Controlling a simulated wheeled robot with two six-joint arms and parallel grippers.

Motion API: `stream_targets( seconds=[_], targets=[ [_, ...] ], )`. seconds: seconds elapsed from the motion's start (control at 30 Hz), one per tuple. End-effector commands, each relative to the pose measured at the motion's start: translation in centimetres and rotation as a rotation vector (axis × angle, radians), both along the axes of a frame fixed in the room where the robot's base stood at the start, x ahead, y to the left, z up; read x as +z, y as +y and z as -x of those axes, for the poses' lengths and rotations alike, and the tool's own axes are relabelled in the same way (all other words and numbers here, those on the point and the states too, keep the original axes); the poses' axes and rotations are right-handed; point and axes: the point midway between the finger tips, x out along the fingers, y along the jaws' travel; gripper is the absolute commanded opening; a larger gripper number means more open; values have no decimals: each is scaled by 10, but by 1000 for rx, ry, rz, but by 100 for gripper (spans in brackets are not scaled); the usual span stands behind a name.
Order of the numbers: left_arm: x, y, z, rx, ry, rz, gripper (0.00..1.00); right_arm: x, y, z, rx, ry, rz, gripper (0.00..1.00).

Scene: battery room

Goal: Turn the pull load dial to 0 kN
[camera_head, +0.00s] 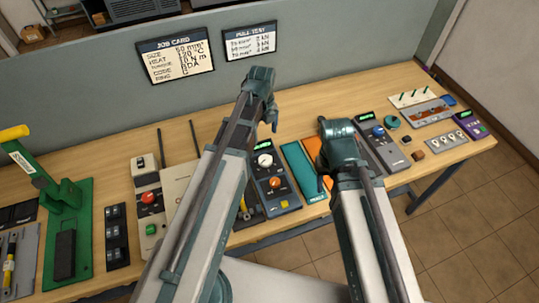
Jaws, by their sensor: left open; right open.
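I cannot read which dial is the pull load dial. A dark instrument box (284,201) in the middle of the bench carries a white dial (265,160), an orange knob (275,183) and a yellow button. A second dark box (392,158) at the right carries a blue knob (378,131). My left gripper (268,112) is open and empty, raised above and behind the first box in the picture. My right gripper (322,160) is open and empty, above the bench between the two boxes. Neither visibly touches a dial, and the dial values are too small to read.
A job card (176,55) and a pull test card (250,42) hang on the grey partition. A green press (68,225) stands at the left, beside a box with a red button (148,198). Teal and orange trays lie between my arms. A purple device (470,125) sits far right.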

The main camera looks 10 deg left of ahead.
Motion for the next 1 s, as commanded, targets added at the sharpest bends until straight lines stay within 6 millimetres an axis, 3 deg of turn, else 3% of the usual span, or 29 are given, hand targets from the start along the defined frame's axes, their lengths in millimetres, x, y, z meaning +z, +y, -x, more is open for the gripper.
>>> stream_targets(
  seconds=[0.37, 1.0],
  targets=[
    [-15, 0, 0, 0, 0, 0, 93, -15, 0, 0, 3, 0, 0, 50],
    [-102, 0, 0, 0, 0, 0, 93, -102, 0, 0, 4, 0, 1, 50]
  ],
)
